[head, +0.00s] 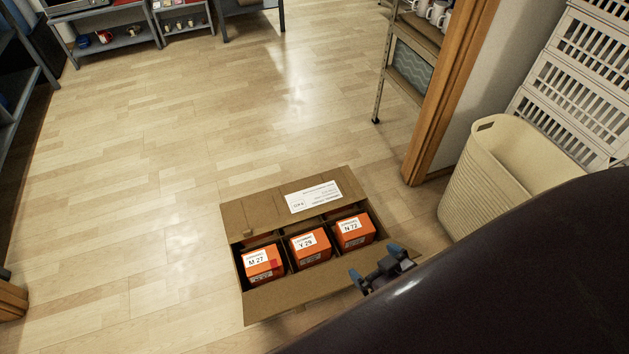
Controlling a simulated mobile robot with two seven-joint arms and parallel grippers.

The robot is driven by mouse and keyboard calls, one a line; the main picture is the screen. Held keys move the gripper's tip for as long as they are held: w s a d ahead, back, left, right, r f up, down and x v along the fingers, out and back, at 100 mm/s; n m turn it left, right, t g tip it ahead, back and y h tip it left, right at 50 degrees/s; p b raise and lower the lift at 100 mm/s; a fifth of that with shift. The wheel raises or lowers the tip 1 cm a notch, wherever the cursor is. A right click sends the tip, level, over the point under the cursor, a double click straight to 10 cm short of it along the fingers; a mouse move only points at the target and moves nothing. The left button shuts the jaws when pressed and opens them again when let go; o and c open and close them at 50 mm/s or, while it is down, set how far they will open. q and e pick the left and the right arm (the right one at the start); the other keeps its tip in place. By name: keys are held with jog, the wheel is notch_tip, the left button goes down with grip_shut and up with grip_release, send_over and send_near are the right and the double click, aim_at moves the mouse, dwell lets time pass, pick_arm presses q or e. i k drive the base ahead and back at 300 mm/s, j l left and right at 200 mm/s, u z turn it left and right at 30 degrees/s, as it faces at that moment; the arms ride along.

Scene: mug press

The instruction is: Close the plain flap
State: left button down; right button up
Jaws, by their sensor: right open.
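A brown cardboard box (238,262) stands on the floor at bottom centre, its top partly open. The plain flap (290,291) runs along its near side and appears to be folded outward, away from the opening. The far flap (262,212) carries white printed labels; I cannot tell its exact angle. Orange cartons labelled M 27 (262,263), Y 29 (309,245) and N 72 (355,231) show in the opening. My right gripper (377,266) is open and empty above the right end of the plain flap; contact is unclear. My left gripper is out of view.
A cream laundry basket (478,190) and stacked white crates (583,75) stand at the right, beside a wooden door frame (447,95). A metal shelf (410,60) with mugs stands behind. The floor left of the box is clear.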

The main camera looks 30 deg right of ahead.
aim_at(294, 292)
jog(key=z, duration=0.7)
jog(key=k+z, duration=0.15)
jog(key=k, duration=0.6)
